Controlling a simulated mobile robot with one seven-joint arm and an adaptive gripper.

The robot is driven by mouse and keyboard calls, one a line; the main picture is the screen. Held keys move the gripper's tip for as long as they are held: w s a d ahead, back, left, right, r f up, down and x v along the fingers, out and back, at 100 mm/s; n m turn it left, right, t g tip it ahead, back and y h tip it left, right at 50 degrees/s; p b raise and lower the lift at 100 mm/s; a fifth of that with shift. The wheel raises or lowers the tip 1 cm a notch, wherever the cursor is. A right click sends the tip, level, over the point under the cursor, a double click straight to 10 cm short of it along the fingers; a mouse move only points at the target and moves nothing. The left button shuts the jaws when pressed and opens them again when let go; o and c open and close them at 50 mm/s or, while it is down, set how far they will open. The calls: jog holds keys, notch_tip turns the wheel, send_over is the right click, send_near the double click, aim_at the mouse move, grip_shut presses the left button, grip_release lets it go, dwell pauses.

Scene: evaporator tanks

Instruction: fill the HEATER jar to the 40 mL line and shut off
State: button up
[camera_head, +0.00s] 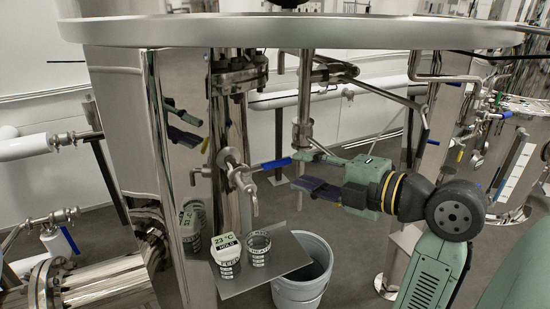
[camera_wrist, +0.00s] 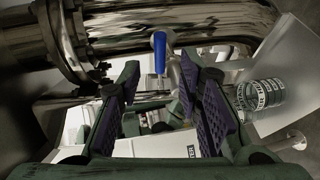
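The sample tap has a downturned metal spout (camera_head: 254,198) and a blue lever handle (camera_head: 277,163) sticking out to the right. A clear jar with dark label bands (camera_head: 258,249), its lettering too small to read surely, stands below the spout; it looks like the HEATER jar. A second labelled jar (camera_head: 226,266) stands to its left. No stream shows, and I cannot tell the liquid levels. My gripper (camera_head: 300,171) is open just right of the blue handle. In the wrist view, the handle (camera_wrist: 160,52) lies between and beyond the open purple-padded fingers (camera_wrist: 160,80), apparently not gripped.
A grey bucket (camera_head: 304,278) stands below right. A shiny tank column (camera_head: 172,180) is left; a vertical pipe (camera_head: 304,100) stands behind my gripper.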

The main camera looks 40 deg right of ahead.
aim_at(281, 165)
jog(key=p+x, duration=0.1)
jog(key=x, duration=0.6)
jog(key=shift+w+p, duration=0.15)
jog(key=shift+p, duration=0.2)
jog(key=shift+c, duration=0.3)
grip_shut()
